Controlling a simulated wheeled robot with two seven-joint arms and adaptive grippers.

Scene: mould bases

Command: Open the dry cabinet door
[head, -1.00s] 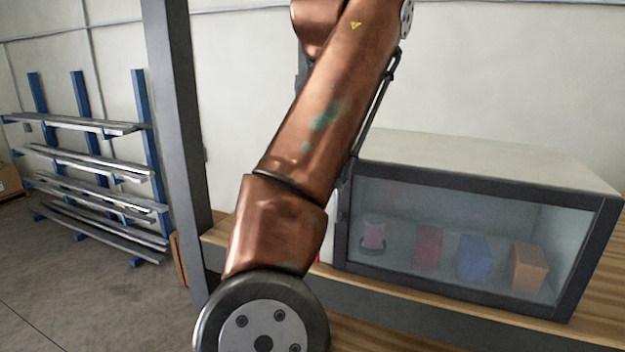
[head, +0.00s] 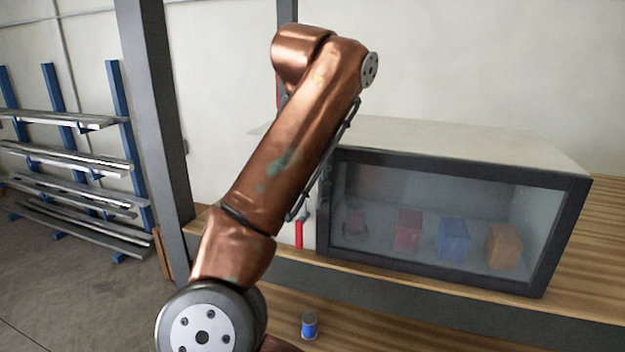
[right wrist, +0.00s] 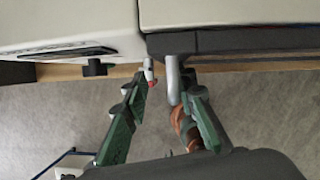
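The dry cabinet (head: 455,140) stands on a wooden bench in the head view. Its dark-framed glass door (head: 450,180) looks closed. Behind the glass are a reddish round item, a red block, a blue block and an orange block. In the right wrist view, a silver handle (right wrist: 172,80) sticks out from the dark door edge. My right gripper (right wrist: 169,88) is open, with its green fingers on either side of the handle, the right finger closer. Contact is unclear. In the head view my copper arm hides the handle area. My left gripper is not in view.
A white unit (right wrist: 70,25) sits just left of the cabinet, close to my left finger. A dark post (head: 158,110) and a blue rack with metal bars (head: 65,160) stand at left. A blue can (head: 309,326) is on the lower wooden surface.

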